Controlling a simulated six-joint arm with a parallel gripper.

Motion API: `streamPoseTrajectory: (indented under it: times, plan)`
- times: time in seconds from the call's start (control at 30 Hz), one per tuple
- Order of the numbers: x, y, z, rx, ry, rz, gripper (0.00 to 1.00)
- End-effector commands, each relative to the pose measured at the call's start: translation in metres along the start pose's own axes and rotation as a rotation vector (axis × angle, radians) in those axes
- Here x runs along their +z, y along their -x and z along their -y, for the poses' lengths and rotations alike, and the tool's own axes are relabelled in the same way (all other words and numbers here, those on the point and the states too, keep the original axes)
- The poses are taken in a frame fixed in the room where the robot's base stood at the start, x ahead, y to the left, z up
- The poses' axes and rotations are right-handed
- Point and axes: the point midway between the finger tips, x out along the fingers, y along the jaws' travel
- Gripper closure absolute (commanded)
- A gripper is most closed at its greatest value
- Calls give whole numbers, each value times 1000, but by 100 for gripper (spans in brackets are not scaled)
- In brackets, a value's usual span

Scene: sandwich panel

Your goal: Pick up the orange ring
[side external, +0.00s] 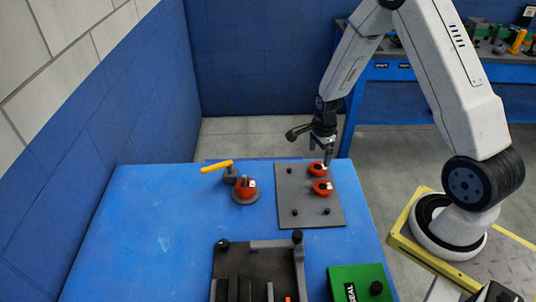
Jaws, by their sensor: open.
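Two orange-red ring-like pieces, a far one (317,170) and a near one (321,188), sit on the grey plate (289,195) at the right of the blue table. A third orange-red round piece (243,190) sits on a grey round base to the left of the plate. My gripper (327,162) points down at the plate's far right edge, just beside the far orange piece. Its jaws are open, with nothing seen between them. I cannot tell whether a finger touches the far piece.
A yellow handle (216,166) sticks out left of the third orange piece. A dark slotted fixture (235,256) and a green box (358,282) stand at the front. Black pegs stand on the plate's near half. The table's left side (140,235) is clear.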

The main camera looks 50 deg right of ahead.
Motion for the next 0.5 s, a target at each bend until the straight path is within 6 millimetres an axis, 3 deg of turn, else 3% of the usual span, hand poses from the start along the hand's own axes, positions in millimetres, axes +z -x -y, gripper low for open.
streamPoseTrajectory:
  times: [0.5]
  plan:
    - [-2, -17, 0, 1, 0, 0, 0]
